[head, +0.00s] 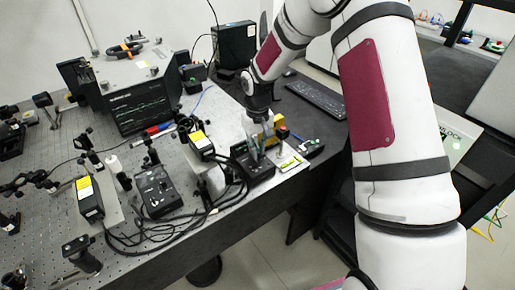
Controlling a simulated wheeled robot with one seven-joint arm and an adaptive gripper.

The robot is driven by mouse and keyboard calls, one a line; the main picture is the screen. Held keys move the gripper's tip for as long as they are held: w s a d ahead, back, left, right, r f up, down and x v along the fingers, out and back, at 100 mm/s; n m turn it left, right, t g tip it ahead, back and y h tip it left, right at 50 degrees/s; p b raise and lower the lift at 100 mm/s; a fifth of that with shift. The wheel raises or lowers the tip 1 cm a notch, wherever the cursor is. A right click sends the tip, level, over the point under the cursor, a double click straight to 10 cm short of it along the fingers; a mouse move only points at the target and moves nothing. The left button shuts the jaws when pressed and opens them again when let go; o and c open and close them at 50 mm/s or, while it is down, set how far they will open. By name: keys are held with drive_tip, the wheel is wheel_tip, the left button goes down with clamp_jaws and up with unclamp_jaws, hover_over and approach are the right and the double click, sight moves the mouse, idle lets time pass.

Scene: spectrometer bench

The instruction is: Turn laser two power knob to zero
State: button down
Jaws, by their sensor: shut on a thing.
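A black laser control box (258,172) sits near the right front edge of the optical table. My gripper (257,152) points down at the top of this box and is shut on a small knob there. The fingers cover the knob, so its setting cannot be read. A second black control box (158,191) with small controls on its face lies to the left, apart from my gripper. The frame is too small to read any label on either box.
Black laser heads with yellow labels (201,145) (89,199) stand nearby. Loose black cables (150,238) lie along the front edge. A yellow object (276,125) is close behind my gripper. A keyboard (316,99) lies on the dark desk at the right.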

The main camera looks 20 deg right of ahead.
drive_tip(key=shift+a, duration=0.1)
drive_tip(key=c, duration=1.8)
unclamp_jaws()
wheel_tip(320, 180, up, 12)
drive_tip(key=shift+r, duration=0.1)
drive_tip(key=s+r+t, duration=0.2)
drive_tip(key=s+r, duration=0.5)
drive_tip(key=r, duration=0.3)
drive_tip(key=s+r+t, duration=0.1)
drive_tip(key=s+r, duration=0.1)
drive_tip(key=s, duration=0.6)
drive_tip(key=s+r+t, duration=0.1)
drive_tip(key=s+r, duration=0.2)
drive_tip(key=s, duration=0.4)
drive_tip(key=s+r+m+t, duration=0.1)
drive_tip(key=s+r, duration=0.2)
drive_tip(key=s, duration=0.5)
drive_tip(key=shift+s+t, duration=0.3)
